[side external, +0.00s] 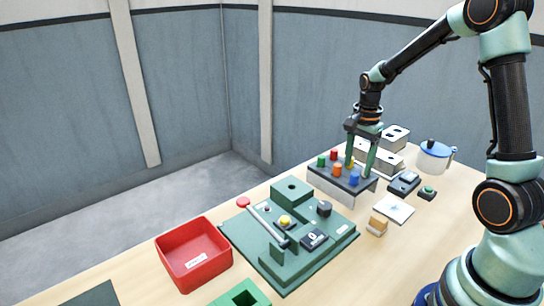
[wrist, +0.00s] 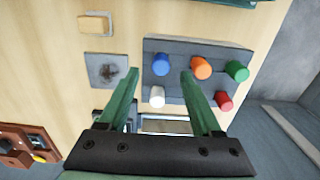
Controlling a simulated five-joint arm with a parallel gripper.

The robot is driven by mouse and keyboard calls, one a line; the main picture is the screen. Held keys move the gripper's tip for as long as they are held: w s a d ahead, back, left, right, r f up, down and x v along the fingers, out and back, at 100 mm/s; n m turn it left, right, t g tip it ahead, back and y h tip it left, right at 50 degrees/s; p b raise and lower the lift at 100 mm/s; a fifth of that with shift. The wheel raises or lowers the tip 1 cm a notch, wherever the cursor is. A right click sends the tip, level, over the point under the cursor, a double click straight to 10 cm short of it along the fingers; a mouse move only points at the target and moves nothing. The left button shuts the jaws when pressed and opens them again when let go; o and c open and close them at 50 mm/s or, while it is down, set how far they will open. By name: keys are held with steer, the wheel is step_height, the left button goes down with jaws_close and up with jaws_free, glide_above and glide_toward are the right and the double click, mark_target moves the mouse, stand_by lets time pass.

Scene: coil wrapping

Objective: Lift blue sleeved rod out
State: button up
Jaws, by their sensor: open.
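A dark rack (side external: 326,181) holds several rods with coloured caps; it also shows in the wrist view (wrist: 214,52). The blue-capped rod (side external: 354,178) stands at the rack's near right in the side view. In the wrist view its blue cap (wrist: 160,64) appears between my fingertips, just beyond them. My gripper (side external: 359,168) is open and points down over the rack; its two green fingers also show in the wrist view (wrist: 160,77). Nothing is held. I cannot tell the exact height of the fingertips above the blue cap. The rod below the cap is hidden in the rack.
Orange (wrist: 201,67), green (wrist: 237,70), red (wrist: 223,100) and white (wrist: 157,97) caps stand close by in the rack. A green fixture (side external: 290,235) and red bin (side external: 194,255) lie to the left. A pale square plate (side external: 394,209) and tan block (side external: 377,225) lie nearer.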

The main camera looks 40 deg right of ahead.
mark_target(356, 174)
steer(key=shift+f, duration=1.8)
jaws_close()
steer(key=shift+r, duration=0.15)
step_height(356, 174, up, 20)
